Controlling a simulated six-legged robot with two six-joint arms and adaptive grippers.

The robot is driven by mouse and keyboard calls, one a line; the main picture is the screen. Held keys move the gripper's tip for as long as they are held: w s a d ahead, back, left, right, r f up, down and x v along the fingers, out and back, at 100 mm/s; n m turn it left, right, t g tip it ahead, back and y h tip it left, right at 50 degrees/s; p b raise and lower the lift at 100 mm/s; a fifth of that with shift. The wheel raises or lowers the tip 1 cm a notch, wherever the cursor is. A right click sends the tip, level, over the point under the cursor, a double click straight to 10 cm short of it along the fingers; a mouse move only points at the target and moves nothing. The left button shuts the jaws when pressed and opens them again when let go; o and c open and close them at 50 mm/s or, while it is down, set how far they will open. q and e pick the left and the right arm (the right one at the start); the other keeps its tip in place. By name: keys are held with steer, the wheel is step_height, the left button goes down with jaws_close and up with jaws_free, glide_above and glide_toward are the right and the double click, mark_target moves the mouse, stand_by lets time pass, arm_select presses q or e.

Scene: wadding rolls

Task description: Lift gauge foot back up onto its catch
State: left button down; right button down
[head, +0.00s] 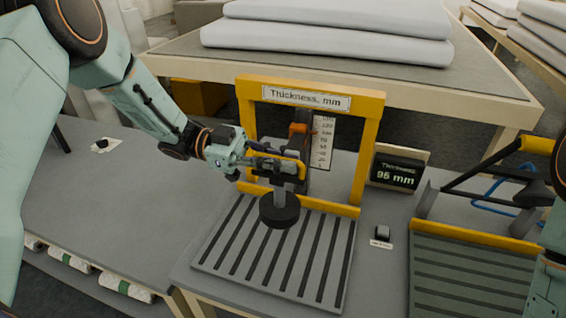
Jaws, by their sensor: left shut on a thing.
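The thickness gauge has a yellow frame (371,150) with a "Thickness, mm" sign and a white scale (322,143). The gauge foot (280,210) is a black disc on a short grey stem, in the middle of the frame and over the slatted plate (235,250). My left gripper (285,165) reaches in from the left and is shut on the foot's handle, just above the stem. An orange piece (298,128), possibly the catch, sits higher on the dark upright; its contact with the foot is hidden. My right gripper is out of view.
A display (397,172) right of the frame reads about 95 mm. A small dark button (382,233) sits in front of it. A second slatted plate (470,275) with a yellow bar is at right. White wadding (330,38) lies on the table behind. The left tabletop (110,205) is mostly clear.

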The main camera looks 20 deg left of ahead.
arm_select(q)
step_height(320, 180, up, 4)
steer(key=shift+f+p, duration=0.1)
steer(key=shift+p, duration=0.95)
steer(key=shift+w, duration=0.15)
steer(key=shift+a, duration=0.1)
steer(key=c, duration=1.8)
jaws_free()
steer(key=o, duration=0.4)
steer(key=shift+a, duration=0.1)
steer(key=shift+f, duration=0.1)
steer(key=a, duration=1.2)
